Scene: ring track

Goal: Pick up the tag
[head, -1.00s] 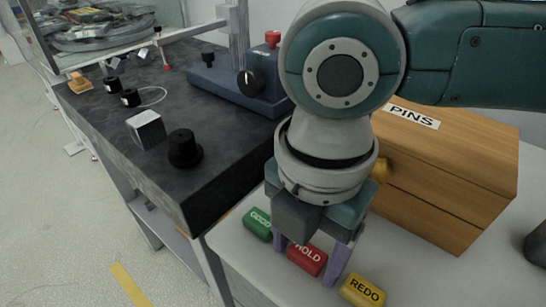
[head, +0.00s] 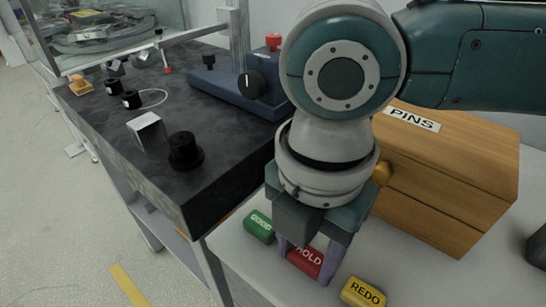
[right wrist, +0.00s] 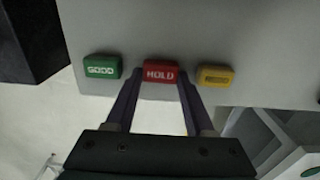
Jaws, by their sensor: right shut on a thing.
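Three block-shaped tags lie in a row on the light table: a green one marked GOOD (head: 259,226), a red one marked HOLD (head: 306,261) and a yellow one marked REDO (head: 362,292). My right gripper (head: 305,264) points down and is shut on the red HOLD tag, one finger at each end. In the right wrist view the red HOLD tag (right wrist: 160,72) sits between the two fingertips (right wrist: 160,82). The green tag (right wrist: 102,67) is to its left and the yellow tag (right wrist: 215,76) to its right. My left gripper is not in view.
A wooden box labelled PINS (head: 447,180) stands behind my right arm. A dark bench (head: 95,135) at the left holds a blue-grey fixture (head: 235,90), a black knob (head: 185,150) and a metal cube (head: 148,130). The green and yellow tags lie close beside the fingers.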

